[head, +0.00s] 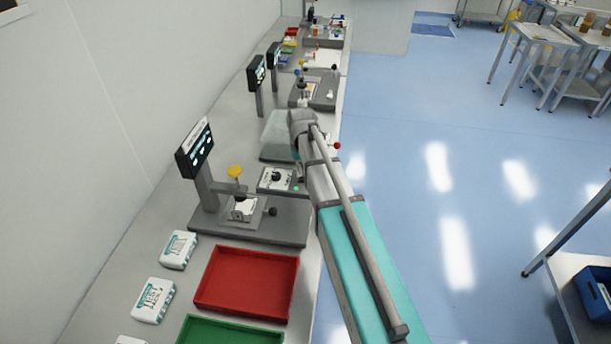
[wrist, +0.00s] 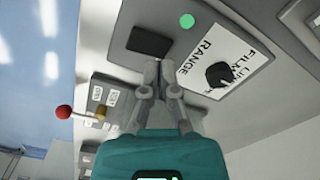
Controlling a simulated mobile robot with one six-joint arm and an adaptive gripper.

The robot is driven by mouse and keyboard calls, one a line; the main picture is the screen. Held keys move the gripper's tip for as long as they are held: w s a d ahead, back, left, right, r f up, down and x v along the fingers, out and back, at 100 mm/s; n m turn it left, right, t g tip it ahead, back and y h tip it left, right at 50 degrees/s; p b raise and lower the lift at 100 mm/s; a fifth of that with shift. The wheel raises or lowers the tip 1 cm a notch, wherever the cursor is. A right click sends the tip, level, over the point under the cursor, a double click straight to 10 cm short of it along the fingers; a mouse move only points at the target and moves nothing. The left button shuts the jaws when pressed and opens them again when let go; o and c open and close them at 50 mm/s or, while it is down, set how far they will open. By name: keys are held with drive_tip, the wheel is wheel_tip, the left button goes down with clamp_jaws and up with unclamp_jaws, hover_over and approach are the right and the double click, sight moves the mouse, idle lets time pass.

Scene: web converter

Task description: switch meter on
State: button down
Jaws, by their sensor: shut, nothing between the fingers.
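The meter is a grey box (head: 266,155) on the bench; its front panel has a white label (head: 271,184) and a black knob. In the wrist view the label (wrist: 207,70) reads FILM RANGE, with the black knob (wrist: 219,75) on it. A bright green round lamp (wrist: 187,20) and a black rectangular switch (wrist: 149,41) are beside the label. My gripper (wrist: 158,63) is shut and empty, its fingertips just below the switch in the picture. I cannot tell whether they touch the panel. In the head view my arm hides the fingers.
A red-ball lever (wrist: 64,112) is left of my gripper in the wrist view. Nearer on the bench are a fixture with a grey base (head: 262,230), a screen (head: 195,148), a red tray (head: 247,284), a green tray (head: 230,331) and white packs (head: 153,300).

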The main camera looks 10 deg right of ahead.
sight(302, 179)
drive_tip(key=shift+r+p, duration=2)
drive_tip(key=shift+r, duration=0.2)
drive_tip(key=s+m, duration=0.1)
drive_tip(key=s, duration=1.8)
drive_tip(key=shift+f+b, duration=0.3)
drive_tip(key=shift+b, duration=0.05)
drive_tip(key=c, duration=1.4)
unclamp_jaws()
drive_tip(key=shift+s, duration=0.1)
